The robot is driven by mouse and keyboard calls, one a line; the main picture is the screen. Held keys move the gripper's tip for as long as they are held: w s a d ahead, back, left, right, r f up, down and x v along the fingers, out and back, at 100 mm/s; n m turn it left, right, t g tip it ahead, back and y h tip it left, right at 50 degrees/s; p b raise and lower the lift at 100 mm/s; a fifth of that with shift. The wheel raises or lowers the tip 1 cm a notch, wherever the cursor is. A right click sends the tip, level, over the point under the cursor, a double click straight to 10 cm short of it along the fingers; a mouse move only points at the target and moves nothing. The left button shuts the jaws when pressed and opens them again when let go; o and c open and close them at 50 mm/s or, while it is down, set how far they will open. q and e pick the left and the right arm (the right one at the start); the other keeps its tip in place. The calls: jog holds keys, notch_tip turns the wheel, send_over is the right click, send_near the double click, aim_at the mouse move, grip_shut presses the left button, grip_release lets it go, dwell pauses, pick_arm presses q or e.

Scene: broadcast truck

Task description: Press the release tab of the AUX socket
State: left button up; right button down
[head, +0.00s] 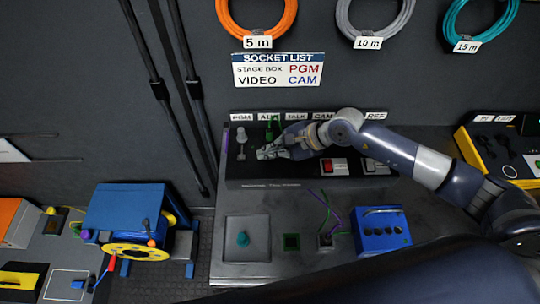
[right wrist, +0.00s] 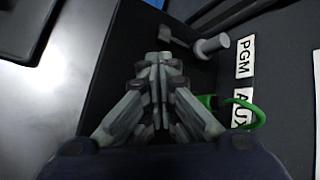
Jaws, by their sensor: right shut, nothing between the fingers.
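The AUX label (head: 269,117) is on the strip above the dark socket panel (head: 236,170) in the head view; it also shows in the right wrist view (right wrist: 242,112). A green cable loop (right wrist: 250,116) stands below that label, partly behind my gripper. My right gripper (head: 264,153) is shut and empty, low over the panel in front of the AUX position. In the right wrist view its closed fingertips (right wrist: 160,62) point toward the PGM side. The AUX socket and its release tab are hidden by my gripper. My left gripper is not in view.
A grey plug (head: 241,134) stands under the PGM label (head: 241,117), beside my gripper. Red and white switches (head: 334,167) lie to the right.

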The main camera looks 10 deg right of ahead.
jog(key=shift+f, duration=0.25)
dwell(0.4)
jog(key=shift+r, duration=0.1)
